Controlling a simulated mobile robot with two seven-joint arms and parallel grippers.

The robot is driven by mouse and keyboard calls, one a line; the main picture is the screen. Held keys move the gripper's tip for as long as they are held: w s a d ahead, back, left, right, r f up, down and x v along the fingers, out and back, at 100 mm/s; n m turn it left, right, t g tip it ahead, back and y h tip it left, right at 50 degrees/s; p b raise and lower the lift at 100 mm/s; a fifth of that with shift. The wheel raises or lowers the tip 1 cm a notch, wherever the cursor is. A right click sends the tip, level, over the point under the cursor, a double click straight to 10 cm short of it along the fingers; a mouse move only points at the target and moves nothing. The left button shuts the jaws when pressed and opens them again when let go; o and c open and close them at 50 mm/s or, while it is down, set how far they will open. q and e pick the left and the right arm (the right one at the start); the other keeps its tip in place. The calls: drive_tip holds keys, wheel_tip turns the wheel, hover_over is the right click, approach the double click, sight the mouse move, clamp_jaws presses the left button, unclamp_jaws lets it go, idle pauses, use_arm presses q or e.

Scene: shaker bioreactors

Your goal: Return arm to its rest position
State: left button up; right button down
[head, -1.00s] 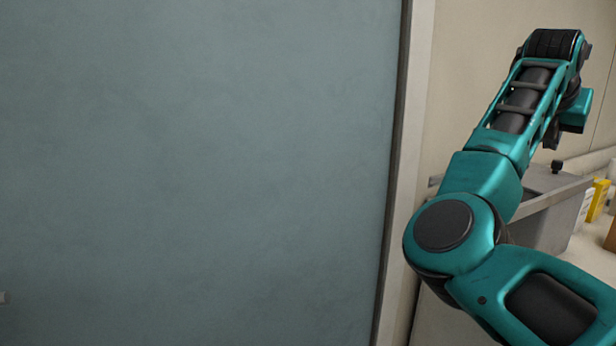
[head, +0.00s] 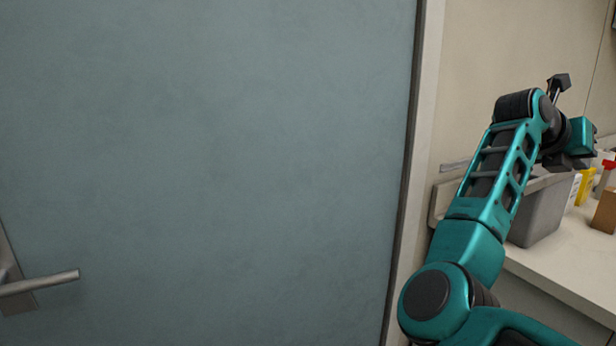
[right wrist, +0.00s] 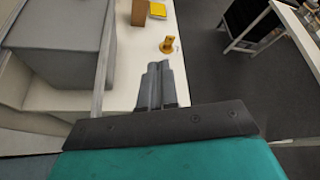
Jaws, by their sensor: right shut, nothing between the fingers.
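My right arm is teal and black and rises along the right side of the head view. My right gripper (head: 570,160) is at its far end, in front of the grey bin over the counter, seen small and partly hidden by the wrist. In the right wrist view the two grey fingers of my right gripper (right wrist: 156,80) lie together, shut with nothing between them. My left gripper is not in view.
A large blue-grey door (head: 220,150) with a lever handle (head: 40,284) fills the left. A counter (head: 560,262) at right carries a grey bin (head: 540,212), a brown box (head: 605,211) and a yellow container (head: 586,184). Open dark floor (right wrist: 235,80) lies right of the counter in the wrist view.

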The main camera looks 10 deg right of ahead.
drive_tip(key=a+f+m+t+y+p, duration=0.15)
drive_tip(key=a+f+m+t, duration=0.4)
drive_tip(key=m, duration=0.65)
drive_tip(key=a+f+m+t+y, duration=0.3)
drive_tip(key=a+f+m+t, duration=0.3)
drive_tip(key=m, duration=0.6)
drive_tip(key=a+f+m+t+y+p, duration=0.1)
drive_tip(key=a+f+m+t+y, duration=0.1)
drive_tip(key=a+f+m+t, duration=0.55)
drive_tip(key=s+a+f+n+g+y, duration=0.45)
drive_tip(key=s+a+f+y, duration=0.35)
drive_tip(key=f, duration=0.5)
drive_tip(key=s+a+f+n+g, duration=0.2)
drive_tip(key=s+a+f+g, duration=0.1)
drive_tip(key=s+f, duration=0.2)
drive_tip(key=s+a+f+n+g, duration=0.2)
drive_tip(key=s+f, duration=0.4)
drive_tip(key=s, duration=0.3)
drive_tip(key=shift+s+a+f+g+p, duration=0.15)
drive_tip(key=shift+s+a+g+p, duration=0.2)
drive_tip(key=shift+a+g, duration=0.45)
drive_tip(key=shift+w+a, duration=0.1)
